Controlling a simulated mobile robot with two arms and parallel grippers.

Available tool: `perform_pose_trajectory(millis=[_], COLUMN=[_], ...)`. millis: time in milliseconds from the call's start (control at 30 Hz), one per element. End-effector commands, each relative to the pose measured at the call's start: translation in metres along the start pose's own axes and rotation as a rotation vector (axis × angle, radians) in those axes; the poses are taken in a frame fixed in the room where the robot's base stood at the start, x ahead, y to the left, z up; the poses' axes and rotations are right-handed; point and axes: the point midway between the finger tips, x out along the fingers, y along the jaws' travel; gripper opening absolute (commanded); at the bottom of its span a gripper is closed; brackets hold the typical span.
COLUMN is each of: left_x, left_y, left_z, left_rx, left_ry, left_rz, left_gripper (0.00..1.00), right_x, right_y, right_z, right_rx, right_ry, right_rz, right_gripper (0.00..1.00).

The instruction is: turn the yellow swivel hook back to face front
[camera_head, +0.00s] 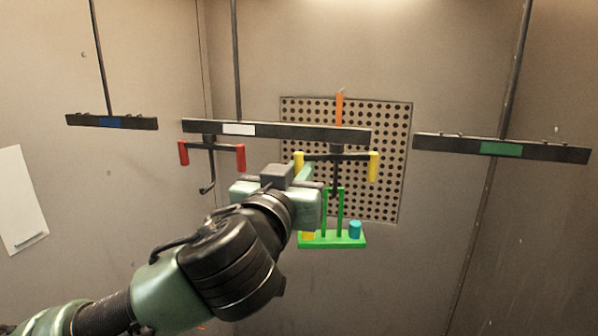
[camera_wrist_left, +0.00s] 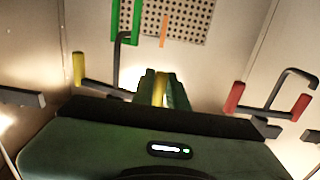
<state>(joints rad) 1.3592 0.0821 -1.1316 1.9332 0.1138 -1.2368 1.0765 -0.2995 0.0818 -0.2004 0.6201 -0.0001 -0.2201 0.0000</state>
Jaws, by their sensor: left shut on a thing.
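The yellow swivel hook has a dark crossbar (camera_head: 337,157) with a yellow grip at each end, and hangs under the right part of the middle bar (camera_head: 275,131). Its right grip (camera_head: 374,167) is free and shows at left in the left wrist view (camera_wrist_left: 79,68). My left gripper (camera_head: 304,176) is shut on the left yellow grip (camera_head: 299,160); that grip also shows between the fingers in the left wrist view (camera_wrist_left: 158,90). A green part (camera_head: 345,241) with a yellow and a blue cylinder hangs below the hook. My right gripper is out of view.
A red-gripped hook (camera_head: 211,146) hangs left on the same bar, close to my left arm. Side bars with a blue label (camera_head: 111,121) and a green label (camera_head: 500,148) flank it. A perforated panel (camera_head: 395,195) and an orange strip (camera_head: 339,108) are behind.

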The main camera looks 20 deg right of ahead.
Motion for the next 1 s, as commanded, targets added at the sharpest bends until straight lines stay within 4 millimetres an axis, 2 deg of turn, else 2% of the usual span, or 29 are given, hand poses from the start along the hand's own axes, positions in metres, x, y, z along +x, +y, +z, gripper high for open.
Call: perform_pose_trajectory(millis=[400, 1000], left_x=[-0.020, -0.037], left_y=[0.011, 0.038], left_z=[0.001, 0.002], left_rx=[-0.002, -0.002], left_ry=[-0.001, -0.001], left_rz=[0.003, 0.004], left_gripper=[0.05, 0.05], right_x=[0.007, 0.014], right_y=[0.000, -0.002], right_z=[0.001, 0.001], right_rx=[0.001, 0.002], right_ry=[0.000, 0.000], right_rz=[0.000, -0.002], right_gripper=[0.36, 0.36])
